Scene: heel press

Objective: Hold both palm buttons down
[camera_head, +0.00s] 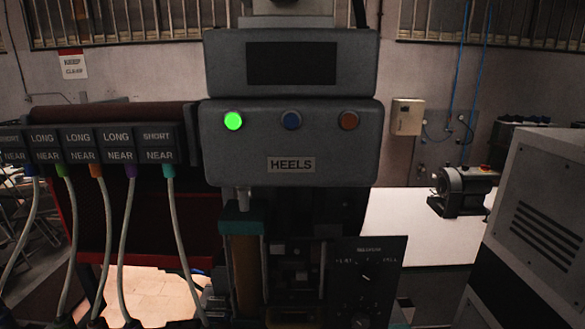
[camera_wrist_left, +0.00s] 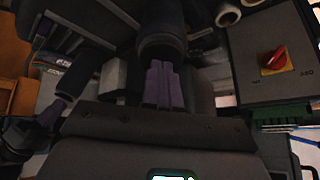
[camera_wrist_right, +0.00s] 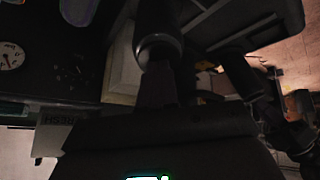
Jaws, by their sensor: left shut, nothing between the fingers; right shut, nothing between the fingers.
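The heel press head (camera_head: 288,150), marked HEELS, fills the middle of the head view. Neither gripper shows there, and I cannot pick out the palm buttons. In the left wrist view my left gripper (camera_wrist_left: 161,68) is shut and empty. Its tips meet or overlap the end of a dark round part (camera_wrist_left: 161,30), perhaps a palm button. In the right wrist view my right gripper (camera_wrist_right: 157,70) is shut and empty, its tips at a similar dark round part (camera_wrist_right: 158,28). I cannot tell whether either part is touched or pressed down.
Labelled cable boxes (camera_head: 85,143) stand at left. A red rotary switch (camera_wrist_left: 273,60) is right of my left gripper. A gauge (camera_wrist_right: 10,56) shows in the right wrist view.

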